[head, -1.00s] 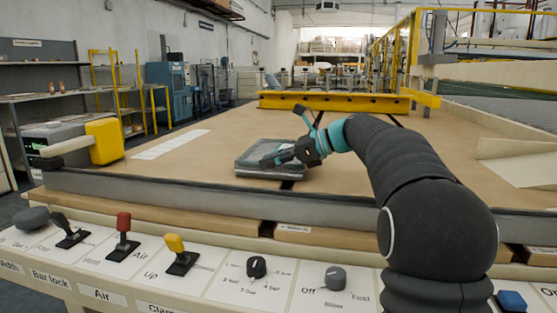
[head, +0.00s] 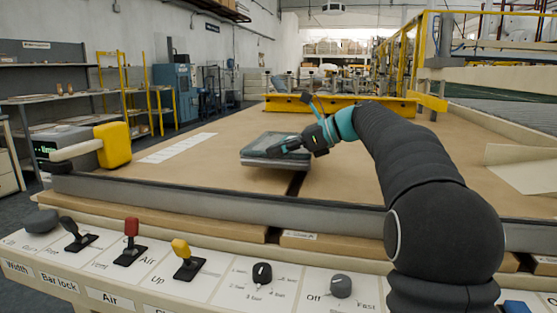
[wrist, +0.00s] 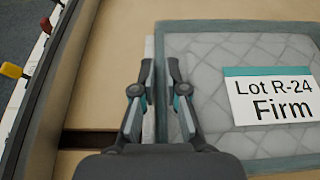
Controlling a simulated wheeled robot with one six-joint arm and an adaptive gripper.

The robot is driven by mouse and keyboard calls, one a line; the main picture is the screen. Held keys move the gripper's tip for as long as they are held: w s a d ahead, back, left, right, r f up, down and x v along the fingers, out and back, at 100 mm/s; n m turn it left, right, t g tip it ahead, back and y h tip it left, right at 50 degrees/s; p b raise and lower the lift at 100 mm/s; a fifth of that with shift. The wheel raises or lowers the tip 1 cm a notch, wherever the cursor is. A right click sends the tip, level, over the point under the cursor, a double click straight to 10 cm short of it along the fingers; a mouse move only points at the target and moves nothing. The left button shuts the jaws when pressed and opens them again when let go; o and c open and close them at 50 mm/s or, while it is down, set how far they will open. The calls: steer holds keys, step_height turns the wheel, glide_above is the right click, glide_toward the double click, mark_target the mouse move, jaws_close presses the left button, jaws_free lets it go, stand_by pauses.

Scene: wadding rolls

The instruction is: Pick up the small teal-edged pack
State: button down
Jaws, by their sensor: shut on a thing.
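The small pack (head: 262,158) is a flat grey-green quilted slab in the head view, at the middle of the tan table. In the wrist view the pack (wrist: 200,62) has a teal-grey border and a white label (wrist: 270,98) with a teal band, reading "Lot R-24 Firm". My gripper (head: 277,148) reaches in from the right.
The tan table (head: 380,185) is mostly clear, with a dark slot (head: 297,184) just in front of the pack. A yellow beam (head: 350,104) crosses behind. A yellow-ended unit (head: 113,145) stands at the left. A console with levers (head: 132,235) runs along the front.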

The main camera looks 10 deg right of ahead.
steer(key=a+r+p+v, duration=0.1)
steer(key=v, duration=1.2)
steer(key=shift+s+d+r+p, duration=0.2)
steer(key=shift+s+r+p, duration=0.1)
steer(key=shift+r, duration=0.2)
